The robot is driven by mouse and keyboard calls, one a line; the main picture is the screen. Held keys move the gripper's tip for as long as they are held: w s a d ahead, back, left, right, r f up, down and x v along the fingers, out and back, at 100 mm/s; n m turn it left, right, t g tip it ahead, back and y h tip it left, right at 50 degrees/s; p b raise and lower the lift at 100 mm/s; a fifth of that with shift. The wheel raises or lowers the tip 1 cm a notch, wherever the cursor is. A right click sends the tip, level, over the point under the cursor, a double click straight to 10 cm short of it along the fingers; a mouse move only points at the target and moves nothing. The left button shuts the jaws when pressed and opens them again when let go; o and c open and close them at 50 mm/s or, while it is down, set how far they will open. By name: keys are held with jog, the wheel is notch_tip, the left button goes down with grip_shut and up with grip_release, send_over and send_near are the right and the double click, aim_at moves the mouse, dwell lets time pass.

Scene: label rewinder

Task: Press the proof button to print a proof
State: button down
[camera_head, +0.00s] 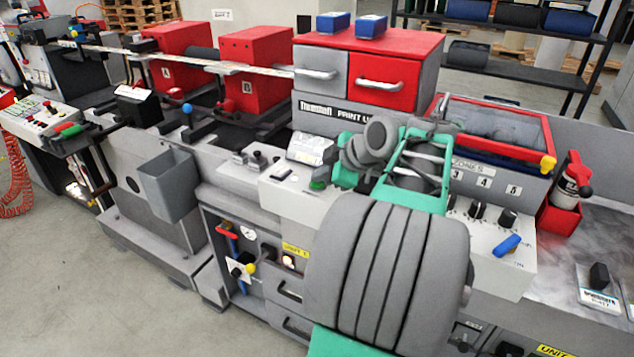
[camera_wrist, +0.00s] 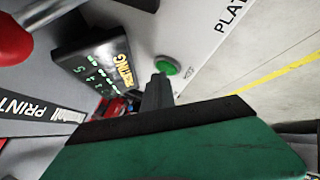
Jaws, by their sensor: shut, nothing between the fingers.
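A round green button (camera_wrist: 167,66) sits on the pale panel, just beyond my fingertips in the wrist view. It also shows in the head view as a small green spot (camera_head: 318,184) on the white console. My gripper (camera_wrist: 158,84) is shut and empty, its dark fingers pointing toward the button and seeming very close to it. I cannot tell whether they touch it. No proof label can be read on the button. My arm hides part of the console in the head view.
A red drawer (camera_head: 383,82) and a grey drawer stand above the console. Black knobs (camera_head: 478,210) and a blue handle (camera_head: 507,245) are to the right of my arm. A grey bin (camera_head: 170,185) hangs on the left. The floor at lower left is clear.

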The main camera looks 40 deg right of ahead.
aim_at(320, 185)
jog(key=shift+r+p, duration=0.55)
jog(key=shift+r, duration=0.35)
notch_tip(320, 185, up, 5)
jog(key=p, duration=0.3)
dwell(0.5)
jog(key=a+f+m+g, duration=0.2)
jog(key=a+f, duration=0.1)
jog(key=a, duration=0.8)
jog(key=a+f+m+g, duration=0.1)
jog(key=a+f+m, duration=0.25)
jog(key=a, duration=0.75)
jog(key=s+a+f+m+g, duration=0.2)
jog(key=s+a+f, duration=0.4)
jog(key=s+a, duration=0.3)
jog(key=shift+s+a+f+m+g, duration=0.15)
jog(key=shift+s+f+m+g, duration=0.2)
jog(key=shift+m, duration=0.4)
